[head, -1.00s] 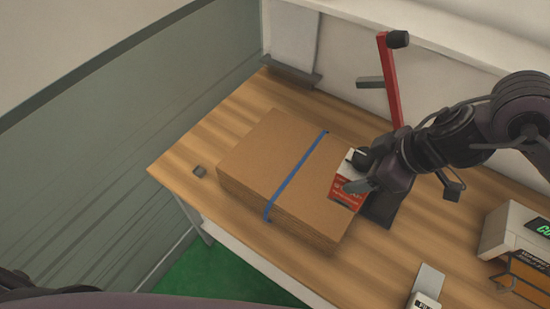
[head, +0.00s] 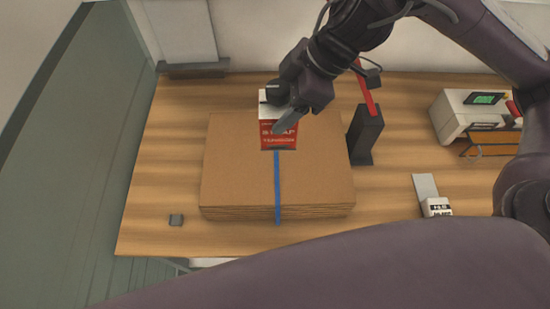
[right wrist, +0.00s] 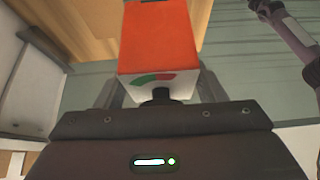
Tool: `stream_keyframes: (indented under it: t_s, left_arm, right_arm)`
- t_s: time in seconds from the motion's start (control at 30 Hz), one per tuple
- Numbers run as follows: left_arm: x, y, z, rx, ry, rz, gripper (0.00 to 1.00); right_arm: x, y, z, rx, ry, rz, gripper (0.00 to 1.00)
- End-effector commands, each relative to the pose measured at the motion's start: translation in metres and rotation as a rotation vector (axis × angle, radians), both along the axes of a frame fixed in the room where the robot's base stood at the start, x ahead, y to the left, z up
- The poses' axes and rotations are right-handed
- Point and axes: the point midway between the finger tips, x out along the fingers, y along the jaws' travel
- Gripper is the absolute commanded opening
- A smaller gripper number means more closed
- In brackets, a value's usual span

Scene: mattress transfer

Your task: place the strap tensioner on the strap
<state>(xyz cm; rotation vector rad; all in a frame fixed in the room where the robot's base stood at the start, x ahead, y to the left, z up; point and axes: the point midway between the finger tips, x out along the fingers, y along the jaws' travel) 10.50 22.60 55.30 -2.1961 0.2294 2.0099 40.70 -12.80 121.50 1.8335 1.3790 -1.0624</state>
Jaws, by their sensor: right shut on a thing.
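The strap tensioner (head: 280,136) is a red and white block with lettering. My right gripper (head: 280,108) is shut on it from behind. In the head view it overlaps the far part of the blue strap (head: 277,188), which runs over the stack of cardboard sheets (head: 235,165) and down its near side. I cannot tell whether the tensioner touches the strap or hangs above it. In the right wrist view the tensioner (right wrist: 155,40) shows a red body and a white end with a green and red gauge, between the grey fingers. My left gripper does not show.
The stack lies on a wooden table (head: 165,165). A dark stand (head: 365,135) with a red post is right of it. A white machine (head: 465,112) with a green display and a small device (head: 436,207) stand further right. A small grey block (head: 176,220) lies at front left.

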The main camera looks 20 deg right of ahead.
Motion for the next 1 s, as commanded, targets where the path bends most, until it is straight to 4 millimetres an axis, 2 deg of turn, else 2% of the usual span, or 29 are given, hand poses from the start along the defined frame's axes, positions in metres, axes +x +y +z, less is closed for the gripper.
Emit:
stream_keyframes:
  t_s: [0.03, 0.2, 0.6, 0.87, 1.0]
  left_arm:
    - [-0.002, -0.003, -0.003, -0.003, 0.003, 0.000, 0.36]
    - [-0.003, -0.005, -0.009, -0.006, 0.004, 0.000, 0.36]
    - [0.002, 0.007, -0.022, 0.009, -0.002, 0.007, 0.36]
    - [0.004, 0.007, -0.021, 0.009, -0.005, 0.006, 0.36]
    - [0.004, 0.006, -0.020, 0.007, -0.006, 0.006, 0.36]
  right_arm:
    - [-0.001, 0.001, -0.012, 0.004, 0.005, 0.000, 0.15]
    - [-0.001, 0.002, -0.043, 0.005, 0.004, 0.001, 0.15]
    - [-0.001, 0.002, -0.116, 0.005, 0.002, 0.000, 0.15]
    - [0.001, 0.001, -0.137, 0.003, -0.003, 0.000, 0.15]
    - [0.000, 0.001, -0.155, 0.003, 0.002, -0.002, 0.15]
